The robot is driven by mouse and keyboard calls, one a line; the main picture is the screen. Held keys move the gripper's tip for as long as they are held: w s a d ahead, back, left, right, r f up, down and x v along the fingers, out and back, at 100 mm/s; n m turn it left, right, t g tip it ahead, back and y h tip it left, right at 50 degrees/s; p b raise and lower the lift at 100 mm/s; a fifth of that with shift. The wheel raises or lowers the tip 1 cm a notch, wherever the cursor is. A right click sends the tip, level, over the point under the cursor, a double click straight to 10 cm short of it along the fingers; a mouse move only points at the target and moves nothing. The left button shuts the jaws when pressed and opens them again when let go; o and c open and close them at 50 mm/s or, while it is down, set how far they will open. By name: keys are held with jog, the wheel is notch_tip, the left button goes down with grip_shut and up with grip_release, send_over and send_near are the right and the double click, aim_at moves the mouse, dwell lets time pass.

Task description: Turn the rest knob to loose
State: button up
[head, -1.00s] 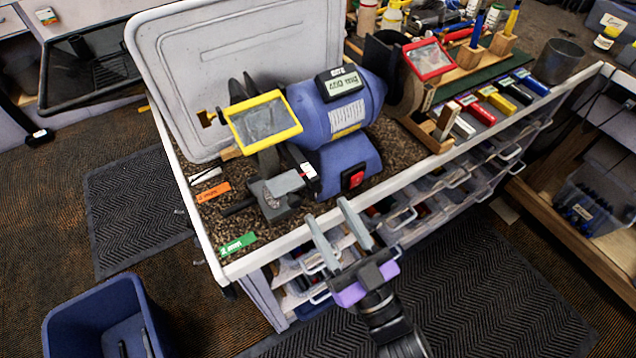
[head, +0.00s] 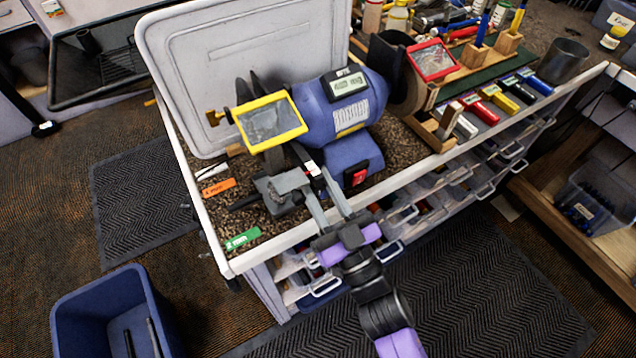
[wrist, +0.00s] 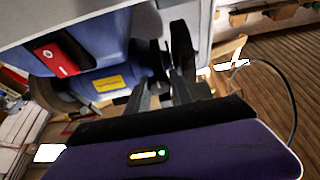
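The blue bench grinder (head: 346,105) stands on the gravel-topped bench, with a yellow-framed shield (head: 270,121) over its left wheel. The grey tool rest (head: 282,187) sits below that shield. The rest knob cannot be made out clearly; a dark rod (head: 245,202) sticks out at the rest's left. My gripper (head: 322,190) is over the bench's front edge, at the right side of the rest, with its two fingers apart and nothing seen between them. In the wrist view the fingers (wrist: 160,98) point toward the grinder and its dark wheel (wrist: 183,50).
A red switch (head: 356,177) is on the grinder base close to my right finger. Green (head: 242,239), orange (head: 219,187) and white (head: 212,171) tags lie on the bench's left. A grey lid (head: 245,75) stands behind. A blue bin (head: 115,320) is on the floor.

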aim_at(320, 190)
jog(key=shift+r+n+p, duration=0.15)
jog(key=shift+n+p, duration=0.3)
jog(key=shift+n, duration=0.05)
grip_shut()
jog(key=shift+n+g+y, duration=0.4)
jog(key=shift+n, duration=0.3)
jog(key=o, duration=1)
grip_release()
jog(key=shift+f, duration=0.2)
jog(key=b+v, duration=0.1)
jog(key=v, duration=0.6)
jog(key=shift+s+d+f+b, duration=0.15)
jog(key=shift+s+d+b, duration=0.15)
jog(key=shift+b, duration=0.1)
jog(key=shift+a, duration=0.1)
